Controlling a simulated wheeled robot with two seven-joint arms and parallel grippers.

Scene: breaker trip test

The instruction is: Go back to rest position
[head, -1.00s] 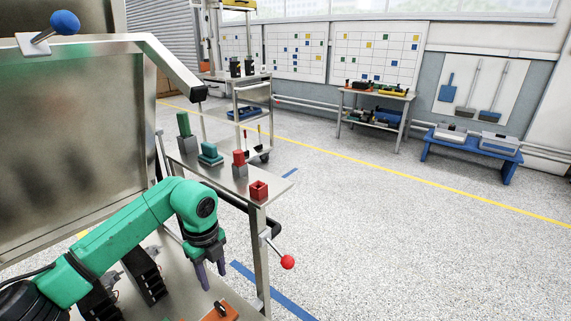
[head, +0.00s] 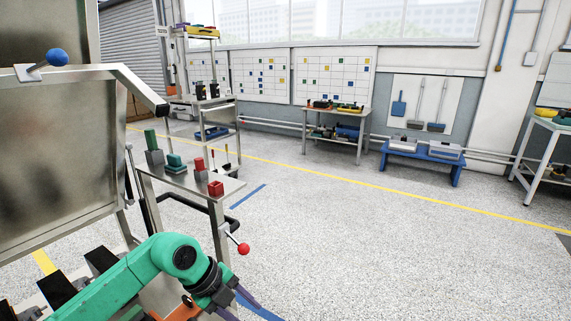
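My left gripper (head: 240,302) is low in the head view, at the end of my green arm, which comes in from the lower left. Its two purple fingers point down to the right and look parted, with nothing seen between them. The lower finger is partly cut off by the bottom edge. The gripper is below a lever with a red ball (head: 243,249) in the picture, apart from it. My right gripper is not in view.
A metal-framed panel (head: 50,150) with a blue-ball lever (head: 57,57) stands close at left. A small steel table (head: 232,186) holds green, teal and red pieces. A blue bench (head: 418,162) and workbench (head: 338,112) stand farther back.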

